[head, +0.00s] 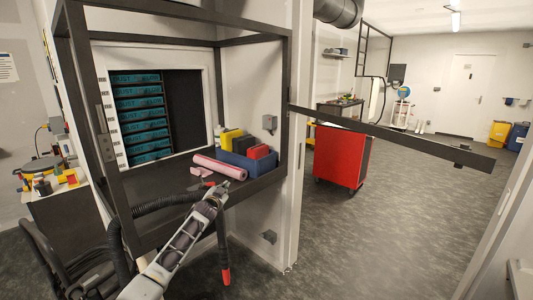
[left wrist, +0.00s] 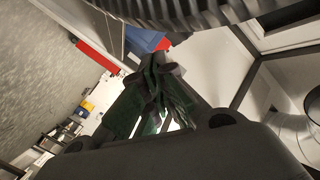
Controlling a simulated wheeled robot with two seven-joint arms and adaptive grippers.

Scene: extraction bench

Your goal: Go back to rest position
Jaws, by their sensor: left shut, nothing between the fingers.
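My left gripper (head: 216,190) is at the end of the arm that comes in from the bottom left in the head view. It is at the front of the dark-framed bench enclosure, near its front edge. In the left wrist view its fingers (left wrist: 157,68) are together with nothing between them. My right gripper does not show in either view.
The bench holds a pink roll (head: 219,166) and a blue bin (head: 249,163) with yellow, dark and red items. A black hose runs along its front. A red cabinet (head: 340,156) stands right of the bench. Open floor (head: 400,215) lies at right.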

